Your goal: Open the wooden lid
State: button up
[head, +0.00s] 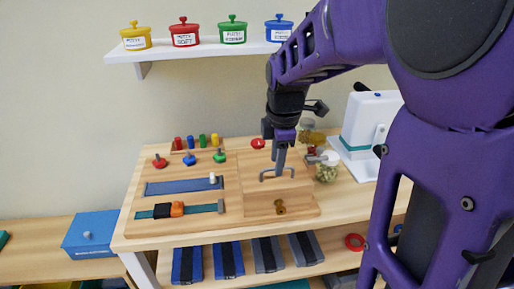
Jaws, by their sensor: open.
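The wooden lid (256,190) is a pale wood panel on the right part of a wooden activity board (150,222) on the table. It lies flat and looks shut. A grey bar handle (265,178) stands on its top. My gripper (280,166) points down just over the handle, with its jaws open. The gripper overlaps the handle in this view, and I cannot tell whether they touch. A small brass fitting (280,208) sits on the wooden front below the lid.
Left on the board are coloured pegs (190,158), a slider (185,186) and a buckled strap (150,214). A jar (327,172) and a white machine (370,125) stand close on the right. A shelf with pots (184,38) is above. My arm hides the right side.

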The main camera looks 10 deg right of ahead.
jog(key=shift+w+f, duration=0.1)
jog(key=shift+f, duration=0.35)
grip_shut()
dwell(1.2)
